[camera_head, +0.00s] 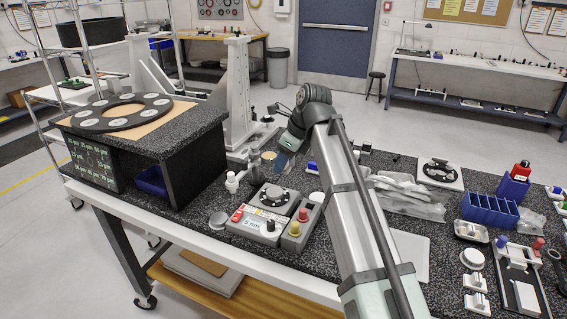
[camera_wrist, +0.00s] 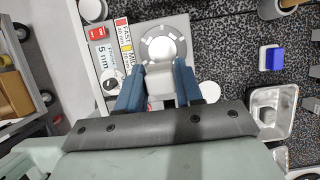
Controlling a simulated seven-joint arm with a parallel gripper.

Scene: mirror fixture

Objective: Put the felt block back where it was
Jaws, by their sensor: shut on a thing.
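My gripper (camera_wrist: 159,88) shows in the wrist view with its two blue fingers shut on a pale grey block, which I take to be the felt block (camera_wrist: 160,80). The block sits between the fingers and its far end overlaps the round fixture (camera_wrist: 163,42) in the picture; I cannot tell whether they touch. In the head view my gripper (camera_head: 287,148) hangs above the dark speckled bench, behind the labelled box, and the block cannot be made out there.
A raised stand (camera_head: 190,135) is at left. Clear bags (camera_head: 400,190) and a blue divided bin (camera_head: 489,211) are at right.

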